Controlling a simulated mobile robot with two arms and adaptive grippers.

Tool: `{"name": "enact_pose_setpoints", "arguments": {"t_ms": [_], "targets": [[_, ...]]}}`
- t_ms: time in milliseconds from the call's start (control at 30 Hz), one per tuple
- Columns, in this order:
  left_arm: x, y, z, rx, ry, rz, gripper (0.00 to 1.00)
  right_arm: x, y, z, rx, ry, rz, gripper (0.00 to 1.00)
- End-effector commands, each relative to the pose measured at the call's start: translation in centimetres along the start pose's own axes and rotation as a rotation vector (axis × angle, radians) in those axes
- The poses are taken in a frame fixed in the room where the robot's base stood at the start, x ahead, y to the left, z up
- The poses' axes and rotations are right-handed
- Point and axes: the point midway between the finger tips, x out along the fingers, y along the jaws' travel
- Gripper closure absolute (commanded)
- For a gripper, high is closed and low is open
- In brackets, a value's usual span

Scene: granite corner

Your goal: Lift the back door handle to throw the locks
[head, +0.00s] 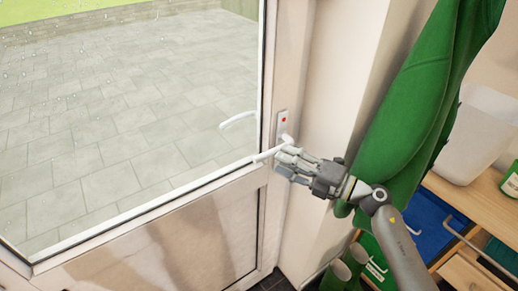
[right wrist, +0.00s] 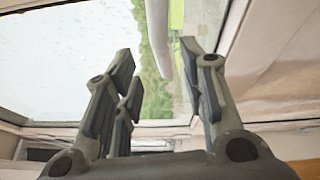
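The back door (head: 200,225) is a white-framed door with a large glass pane, and it looks closed. Its white lever handle (head: 268,155) runs left from a plate (head: 282,122) with a red mark, roughly in line with the rail below the glass. My right gripper (head: 284,160) is at the lever, just below and in front of it, and partly hides it. In the right wrist view the fingers (right wrist: 158,65) are spread, and the pale lever (right wrist: 158,35) shows between and beyond their tips. I cannot tell whether they touch it. My left gripper is out of view.
A second pale lever (head: 238,119) shows through the glass. A green garment (head: 405,120) hangs right of the door, close to my right arm. Green boots (head: 345,272) stand below it. A wooden shelf unit (head: 465,200) with a white bin (head: 478,135) is at right.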

Motion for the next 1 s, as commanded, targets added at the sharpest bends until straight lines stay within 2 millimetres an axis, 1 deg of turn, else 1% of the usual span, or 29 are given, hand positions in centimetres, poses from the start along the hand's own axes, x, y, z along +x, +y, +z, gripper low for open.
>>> {"name": "enact_pose_setpoints", "arguments": {"t_ms": [33, 100, 200, 300, 500, 733, 767, 1000], "targets": [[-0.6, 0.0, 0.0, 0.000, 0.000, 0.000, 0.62, 1.1, 0.4, 0.0, 0.001, 0.001, 0.004, 0.62], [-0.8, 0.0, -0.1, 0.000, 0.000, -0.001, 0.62, 2.3, 0.3, 0.1, 0.003, 0.000, 0.004, 0.62], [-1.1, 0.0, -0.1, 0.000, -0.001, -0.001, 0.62, 3.8, 0.3, 0.0, 0.003, 0.001, 0.003, 0.62], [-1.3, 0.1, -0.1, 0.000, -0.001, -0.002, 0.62, 4.9, 0.2, 0.1, 0.001, 0.000, 0.004, 0.62], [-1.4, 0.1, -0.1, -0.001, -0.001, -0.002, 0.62, 5.9, 0.1, 0.1, 0.001, 0.000, 0.002, 0.62], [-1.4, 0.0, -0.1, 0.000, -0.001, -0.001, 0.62, 6.0, 0.0, 0.0, 0.000, 0.000, 0.001, 0.62], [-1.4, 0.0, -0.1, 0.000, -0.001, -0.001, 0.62, 6.0, 0.0, 0.0, 0.000, 0.000, 0.001, 0.64], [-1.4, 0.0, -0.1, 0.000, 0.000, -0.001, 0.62, 6.0, 0.1, 0.0, 0.000, 0.000, 0.001, 0.95]]}}
